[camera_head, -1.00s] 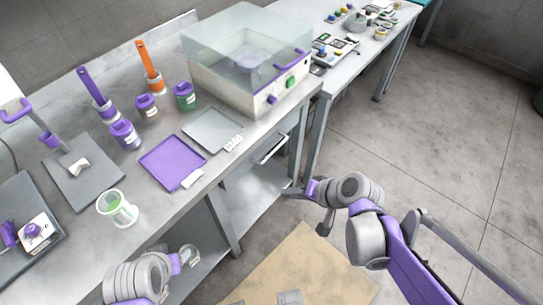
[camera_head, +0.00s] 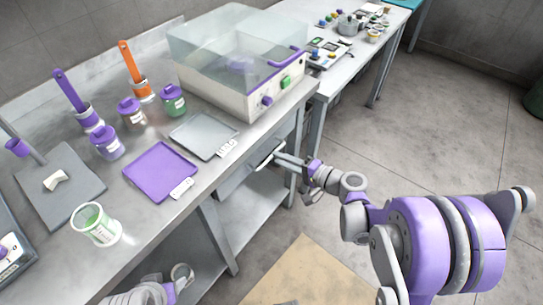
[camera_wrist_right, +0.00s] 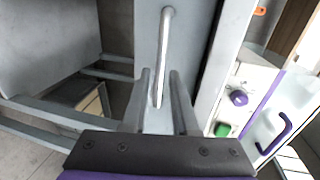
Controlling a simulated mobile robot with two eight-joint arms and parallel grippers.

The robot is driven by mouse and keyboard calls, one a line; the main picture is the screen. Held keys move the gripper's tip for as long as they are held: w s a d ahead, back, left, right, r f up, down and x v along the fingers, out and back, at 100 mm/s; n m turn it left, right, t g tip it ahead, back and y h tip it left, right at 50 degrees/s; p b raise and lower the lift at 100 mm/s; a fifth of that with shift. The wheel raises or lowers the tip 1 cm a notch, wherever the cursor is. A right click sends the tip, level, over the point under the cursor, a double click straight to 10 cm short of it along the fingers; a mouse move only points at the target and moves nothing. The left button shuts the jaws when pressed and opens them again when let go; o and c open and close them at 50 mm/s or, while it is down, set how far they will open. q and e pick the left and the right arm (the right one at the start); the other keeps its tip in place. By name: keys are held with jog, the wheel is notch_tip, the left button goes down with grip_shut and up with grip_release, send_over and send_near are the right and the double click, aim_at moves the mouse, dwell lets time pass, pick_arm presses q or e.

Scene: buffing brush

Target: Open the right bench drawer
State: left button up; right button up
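The right bench drawer (camera_head: 238,178) is under the right part of the steel bench and looks shut. Its bar handle (camera_head: 270,153) is on the front, and the handle also shows in the right wrist view (camera_wrist_right: 165,50). My right gripper (camera_head: 280,158) is at the handle. In the right wrist view its two fingers (camera_wrist_right: 159,72) are apart, with the handle bar between them in the picture. I cannot tell whether they touch it. My left gripper (camera_head: 182,273) is low at the bottom edge, and its fingers are not clear.
The bench top (camera_head: 150,225) holds a purple tray (camera_head: 160,170), a grey tray (camera_head: 204,134), several jars, brushes, a white cup (camera_head: 96,226) and a clear-lidded machine (camera_head: 240,75). Bench legs and a lower shelf are below. Open floor (camera_head: 430,130) lies to the right.

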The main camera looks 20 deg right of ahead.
jog(key=shift+x, duration=2.05)
grip_shut()
